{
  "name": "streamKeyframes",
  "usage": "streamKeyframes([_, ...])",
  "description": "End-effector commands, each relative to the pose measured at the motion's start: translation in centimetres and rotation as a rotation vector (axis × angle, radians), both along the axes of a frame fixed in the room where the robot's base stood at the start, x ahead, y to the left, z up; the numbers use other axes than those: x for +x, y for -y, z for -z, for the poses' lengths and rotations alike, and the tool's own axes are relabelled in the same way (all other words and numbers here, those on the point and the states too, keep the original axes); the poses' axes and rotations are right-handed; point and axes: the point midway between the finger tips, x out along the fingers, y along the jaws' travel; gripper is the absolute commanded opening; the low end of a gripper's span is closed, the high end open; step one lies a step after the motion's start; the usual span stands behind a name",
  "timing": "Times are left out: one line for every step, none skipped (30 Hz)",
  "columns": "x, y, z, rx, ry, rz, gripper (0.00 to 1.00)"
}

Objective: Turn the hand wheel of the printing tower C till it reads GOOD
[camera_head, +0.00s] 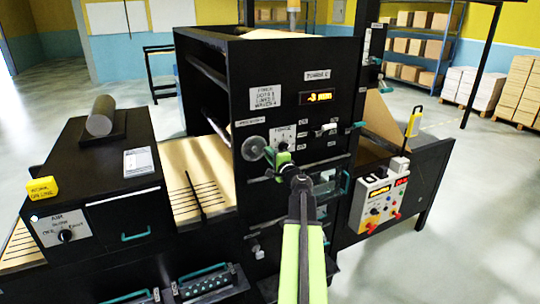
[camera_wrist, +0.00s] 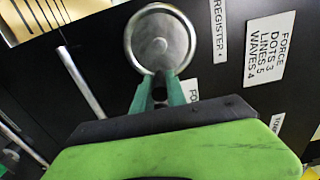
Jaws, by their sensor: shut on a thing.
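The printing tower (camera_head: 300,70) is a tall black cabinet with a small plate high on its front that seems to end in C. Its amber display (camera_head: 320,97) shows what looks like "-3" and letters too small to read surely. The hand wheel (camera_head: 252,148) is a round silver disc on the left of the panel, beside a register label. In the wrist view the wheel (camera_wrist: 165,22) fills the upper middle. My gripper (camera_wrist: 160,88) reaches its lower edge, its teal fingers shut on it. In the head view my gripper (camera_head: 272,157) is at the wheel's right side.
A white label (camera_wrist: 270,48) lists force, dots 3, lines 5, waves 4. A force dial (camera_head: 283,138) and small knobs sit close right of the wheel. A control box (camera_head: 378,200) with coloured buttons stands right. A black cabinet (camera_head: 95,190) stands left. Open floor lies beyond.

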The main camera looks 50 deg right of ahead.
Motion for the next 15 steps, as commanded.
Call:
streamKeyframes([-0.15,0.12,0.38,0.031,0.012,0.005,0.0])
streamKeyframes([-0.15,0.1,0.47,0.052,0.021,0.005,0.0])
streamKeyframes([-0.14,0.07,0.57,0.077,0.031,0.006,0.0])
streamKeyframes([-0.13,0.05,0.65,0.095,0.038,0.006,0.0])
streamKeyframes([-0.12,0.02,0.72,0.111,0.045,0.006,0.0])
streamKeyframes([-0.1,-0.01,0.81,0.133,0.054,0.006,0.0])
streamKeyframes([-0.1,-0.03,0.87,0.146,0.059,0.006,0.0])
streamKeyframes([-0.08,-0.06,0.92,0.161,0.065,0.006,0.0])
streamKeyframes([-0.08,-0.08,0.99,0.177,0.072,0.006,0.0])
streamKeyframes([-0.07,-0.1,1.03,0.189,0.077,0.006,0.0])
streamKeyframes([-0.06,-0.12,1.07,0.199,0.081,0.006,0.0])
streamKeyframes([-0.05,-0.14,1.11,0.211,0.086,0.006,0.0])
streamKeyframes([-0.05,-0.16,1.14,0.22,0.089,0.006,0.0])
streamKeyframes([-0.04,-0.17,1.17,0.226,0.092,0.006,0.0])
streamKeyframes([-0.05,-0.18,1.2,0.234,0.095,0.006,0.0])
